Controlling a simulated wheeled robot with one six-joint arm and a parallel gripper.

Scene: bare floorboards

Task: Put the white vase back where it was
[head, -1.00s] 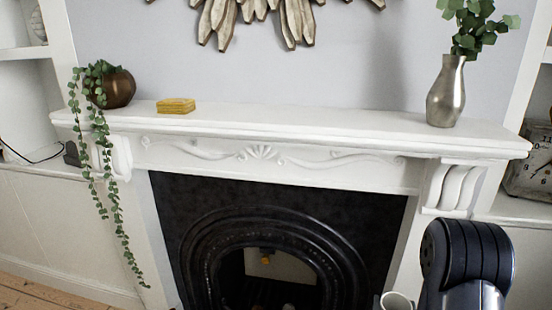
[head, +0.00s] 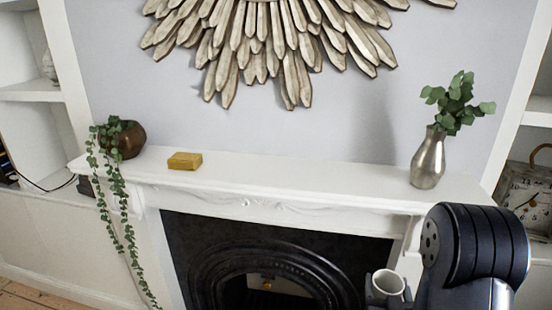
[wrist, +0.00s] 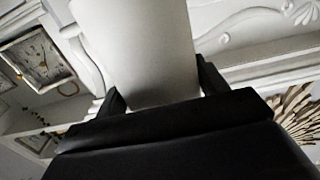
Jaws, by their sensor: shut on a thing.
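The white vase (head: 388,283) shows in the head view at the bottom right, in front of the fireplace and below the mantel shelf. Only its round open top and upper side are visible there. In the wrist view the pale vase body (wrist: 145,45) fills the upper middle, between the two dark fingers of my gripper (wrist: 162,90). My gripper is shut on the vase. The vase's far end runs out of the wrist view. In the head view my dark arm stands just right of the vase and hides part of the surroundings.
The white mantel shelf (head: 300,175) holds a trailing plant in a brown pot (head: 130,141), a yellow box (head: 185,161) and a silver vase with leaves (head: 428,162). The shelf is clear between box and silver vase. A sunburst ornament (head: 262,45) hangs above. A clock (head: 530,195) stands right.

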